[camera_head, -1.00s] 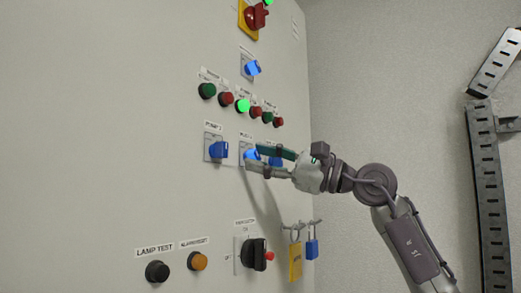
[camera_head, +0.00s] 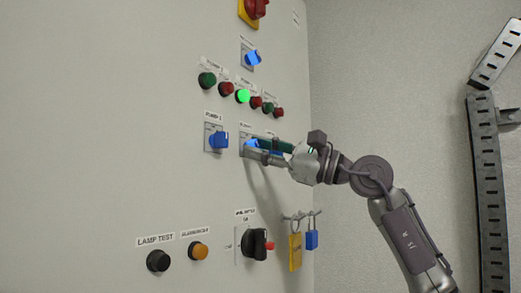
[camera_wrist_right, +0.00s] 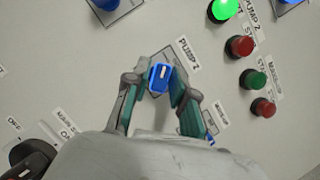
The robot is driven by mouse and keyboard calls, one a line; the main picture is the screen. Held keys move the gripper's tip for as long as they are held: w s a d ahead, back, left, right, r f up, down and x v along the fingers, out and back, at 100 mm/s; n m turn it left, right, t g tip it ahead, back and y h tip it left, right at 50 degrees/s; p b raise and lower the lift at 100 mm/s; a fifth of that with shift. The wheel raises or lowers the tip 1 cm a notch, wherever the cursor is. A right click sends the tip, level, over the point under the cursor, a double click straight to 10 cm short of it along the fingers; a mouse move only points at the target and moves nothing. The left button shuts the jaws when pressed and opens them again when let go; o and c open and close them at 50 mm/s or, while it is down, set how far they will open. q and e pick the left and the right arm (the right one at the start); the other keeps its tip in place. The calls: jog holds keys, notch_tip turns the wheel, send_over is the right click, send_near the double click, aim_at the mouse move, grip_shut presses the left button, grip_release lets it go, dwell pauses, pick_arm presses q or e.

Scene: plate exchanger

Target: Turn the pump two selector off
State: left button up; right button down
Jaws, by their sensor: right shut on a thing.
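The pump two selector (camera_head: 251,144) is a blue knob on a grey plate in the middle of the panel, partly covered by my fingers. In the right wrist view the blue knob (camera_wrist_right: 158,77) sits between my two fingertips, beside a label that seems to read PUMP 2. My right gripper (camera_head: 256,148) is shut on this knob, one finger on each side; the fingers also show in the right wrist view (camera_wrist_right: 159,84). A green lamp (camera_head: 243,97) above is lit. My left gripper is in neither view.
Another blue selector (camera_head: 218,139) is just left; a further one (camera_head: 277,149) is partly behind my fingers. Green and red buttons run above. Below are a black rotary switch (camera_head: 254,244), a black button (camera_head: 158,261), an orange button (camera_head: 198,251) and hanging padlocks (camera_head: 296,250).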

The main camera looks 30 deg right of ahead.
jog(key=shift+a+f+m+t+h+b, duration=0.1)
jog(key=shift+m+t+h+b, duration=0.6)
jog(key=shift+m, duration=1.2)
jog(key=shift+m+t+h+b, duration=0.55)
jog(key=shift+m+h+b, duration=0.2)
jog(key=shift+m, duration=1.15)
jog(key=shift+a+f+m+t+h+b, duration=0.1)
jog(key=shift+m+t+h+b, duration=0.6)
jog(key=shift+m, duration=1.2)
jog(key=shift+r, duration=0.1)
jog(key=c, duration=1.1)
grip_release()
jog(key=shift+m+h, duration=0.25)
jog(key=shift+m, duration=0.05)
jog(key=shift+c, duration=0.2)
jog(key=v, duration=1.2)
